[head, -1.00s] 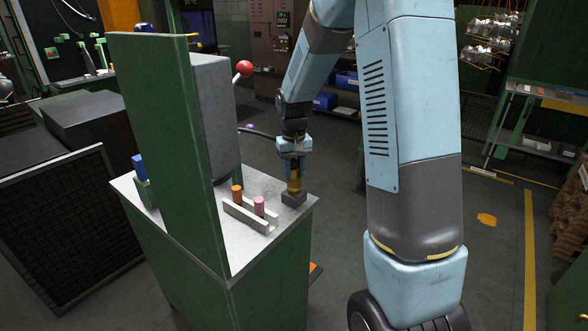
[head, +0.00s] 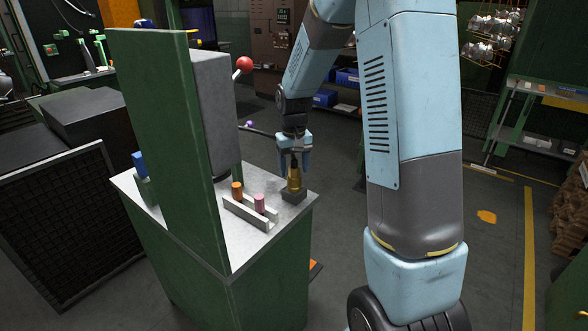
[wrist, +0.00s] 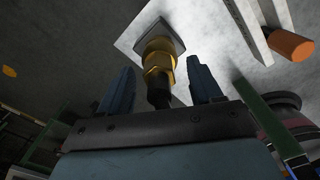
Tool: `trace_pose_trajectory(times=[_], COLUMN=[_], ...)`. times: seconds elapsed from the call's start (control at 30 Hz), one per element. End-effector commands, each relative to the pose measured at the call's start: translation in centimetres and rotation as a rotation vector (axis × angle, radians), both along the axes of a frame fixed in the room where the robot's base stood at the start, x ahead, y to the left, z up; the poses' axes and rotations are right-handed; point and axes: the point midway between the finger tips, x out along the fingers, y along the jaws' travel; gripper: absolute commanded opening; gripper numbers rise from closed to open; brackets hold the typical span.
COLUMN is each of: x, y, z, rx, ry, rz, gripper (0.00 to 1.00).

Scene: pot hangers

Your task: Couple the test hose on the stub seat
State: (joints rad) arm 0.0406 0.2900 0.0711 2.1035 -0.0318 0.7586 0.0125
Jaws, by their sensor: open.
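The brass coupling (head: 294,179) of the test hose stands upright on the stub seat, a dark square block (head: 292,198) at the right end of the bench top. My gripper (head: 294,164) is open just above the coupling, one finger on each side. The wrist view shows gaps between the fingers and the brass. Whether the coupling is fully seated cannot be told.
A grey rack (head: 248,214) with an orange peg (head: 237,191) and a pink peg (head: 259,203) lies left of the seat. A dark hose (head: 260,131) runs behind the bench.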

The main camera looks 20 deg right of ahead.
Motion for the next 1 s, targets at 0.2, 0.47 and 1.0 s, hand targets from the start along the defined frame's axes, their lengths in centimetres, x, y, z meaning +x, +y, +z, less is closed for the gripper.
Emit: trace_pose_trajectory(times=[0.2,0.47,1.0], x=[0.1,0.2,0.2], y=[0.0,0.0,0.0], z=[3.7,8.8,12.9], rx=[0.000,0.000,0.000], ry=[-0.005,-0.004,0.000], rz=[-0.001,0.000,0.000], gripper=[0.64,0.64,0.64])
